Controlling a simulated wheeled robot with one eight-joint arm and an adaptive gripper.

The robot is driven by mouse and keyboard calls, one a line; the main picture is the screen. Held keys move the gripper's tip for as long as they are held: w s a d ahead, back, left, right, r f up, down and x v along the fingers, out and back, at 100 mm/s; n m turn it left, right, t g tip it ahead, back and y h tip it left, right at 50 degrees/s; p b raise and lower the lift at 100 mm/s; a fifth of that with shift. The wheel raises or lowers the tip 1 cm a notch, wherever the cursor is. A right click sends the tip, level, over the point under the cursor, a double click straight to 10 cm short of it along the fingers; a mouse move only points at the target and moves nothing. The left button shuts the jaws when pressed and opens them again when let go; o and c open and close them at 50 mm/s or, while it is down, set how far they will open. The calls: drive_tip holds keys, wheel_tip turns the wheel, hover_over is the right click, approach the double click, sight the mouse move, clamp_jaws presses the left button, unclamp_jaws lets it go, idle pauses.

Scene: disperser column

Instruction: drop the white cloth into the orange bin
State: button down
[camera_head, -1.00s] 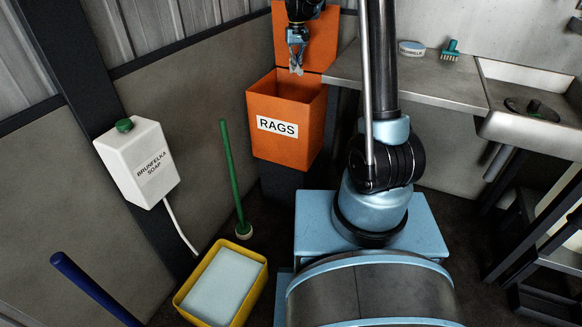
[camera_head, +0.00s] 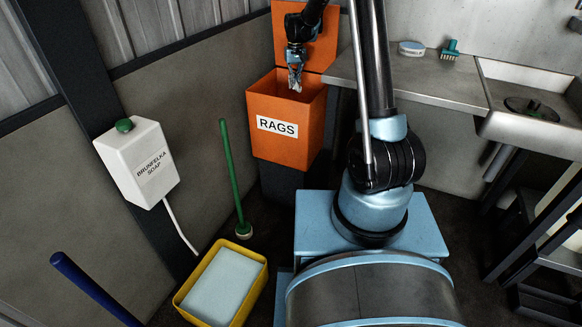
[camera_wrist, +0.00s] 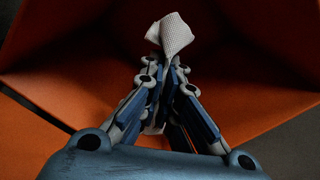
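The orange bin (camera_head: 287,143), labelled RAGS, stands with its lid up against the wall. My gripper (camera_head: 295,83) points down into the bin's open mouth, with its fingertips at about rim height or a little below. In the wrist view my gripper (camera_wrist: 168,75) has its fingers closed together on the white cloth (camera_wrist: 171,34). A bunched piece of the cloth sticks out past the fingertips, and a bit shows between the fingers lower down. The bin's orange inner walls (camera_wrist: 80,85) surround the gripper in the wrist view.
A white soap dispenser (camera_head: 138,163) hangs at the left. A green-handled tool (camera_head: 231,175) and a yellow tub (camera_head: 182,299) stand on the floor in front.

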drive_tip(key=shift+f, duration=0.1)
drive_tip(key=c, duration=1.8)
unclamp_jaws()
drive_tip(key=shift+o, duration=0.5)
drive_tip(key=o, duration=0.5)
drive_tip(key=shift+o, duration=0.2)
drive_tip(key=o, duration=0.7)
drive_tip(key=shift+r, duration=2.8)
